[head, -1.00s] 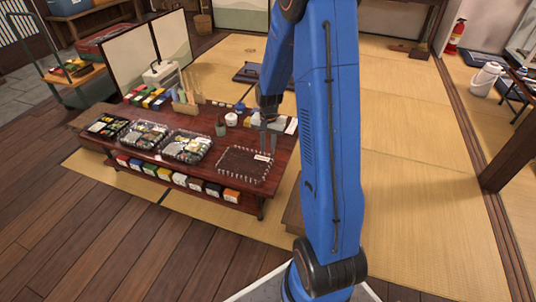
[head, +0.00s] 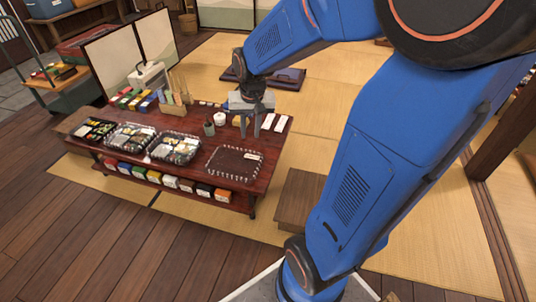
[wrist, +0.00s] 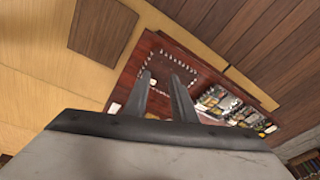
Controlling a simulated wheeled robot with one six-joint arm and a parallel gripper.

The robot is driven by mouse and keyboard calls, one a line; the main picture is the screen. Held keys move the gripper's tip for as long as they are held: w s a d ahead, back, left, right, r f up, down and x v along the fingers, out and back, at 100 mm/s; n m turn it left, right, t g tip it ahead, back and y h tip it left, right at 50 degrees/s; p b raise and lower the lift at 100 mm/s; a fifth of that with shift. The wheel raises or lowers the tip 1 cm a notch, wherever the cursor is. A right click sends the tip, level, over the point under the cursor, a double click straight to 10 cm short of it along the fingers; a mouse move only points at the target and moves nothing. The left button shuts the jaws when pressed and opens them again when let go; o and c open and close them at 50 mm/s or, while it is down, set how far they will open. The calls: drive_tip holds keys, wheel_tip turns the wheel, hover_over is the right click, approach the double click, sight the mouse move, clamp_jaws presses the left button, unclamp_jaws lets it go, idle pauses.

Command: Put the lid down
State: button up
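The clear lid (head: 234,164), with a crimped edge and a small pale label, lies flat at the right end of the dark red low table (head: 210,193). In the wrist view the lid (wrist: 166,66) shows just beyond my fingertips, partly covered by them. My gripper (head: 249,133) points down above the table's back right part, behind the lid and apart from it. In the wrist view my gripper (wrist: 161,75) has its two fingers apart with nothing between them.
Filled lunch boxes (head: 174,148) stand on the table left of the lid. A green cup (head: 208,128) and white cards (head: 281,123) are near the back edge. A low wooden stool (head: 300,199) stands right of the table.

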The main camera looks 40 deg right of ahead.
drive_tip(key=s+a+r+n+t, duration=0.1)
drive_tip(key=s+a+r+n, duration=0.1)
drive_tip(key=s, duration=0.7)
drive_tip(key=s+a+r+n+t, duration=0.1)
drive_tip(key=s+a+r+n, duration=0.2)
drive_tip(key=s+r, duration=0.3)
drive_tip(key=s+a, duration=0.1)
drive_tip(key=s, duration=0.3)
drive_tip(key=shift+a+n+t, duration=0.25)
drive_tip(key=shift+n+t, duration=0.05)
